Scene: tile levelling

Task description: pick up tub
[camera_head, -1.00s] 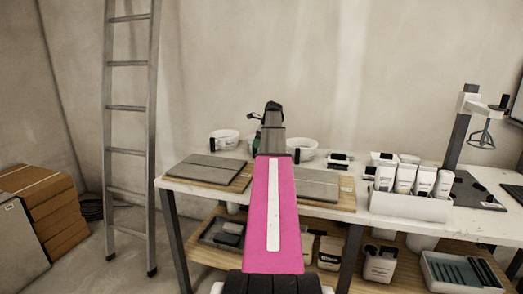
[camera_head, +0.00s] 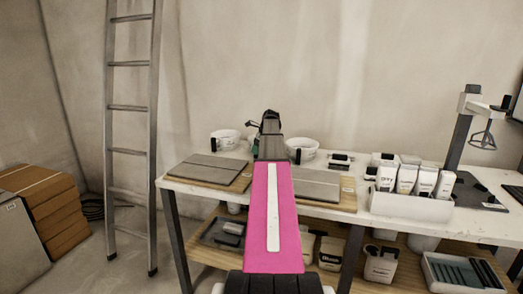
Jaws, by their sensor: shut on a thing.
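Two white tubs with dark handles stand on the bench, one left of my arm (camera_head: 228,138) and one right of it (camera_head: 303,149). My gripper (camera_head: 268,122) is seen from behind, over the back of the bench between these tubs. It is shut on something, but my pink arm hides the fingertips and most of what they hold. I cannot tell from this view which thing it is.
Grey tiles on boards lie on the bench left (camera_head: 208,168) and right (camera_head: 320,184). A white holder (camera_head: 410,206) with several bottles and a mixer stand (camera_head: 459,130) are at right. Containers fill the lower shelf. A ladder (camera_head: 130,105) leans at left.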

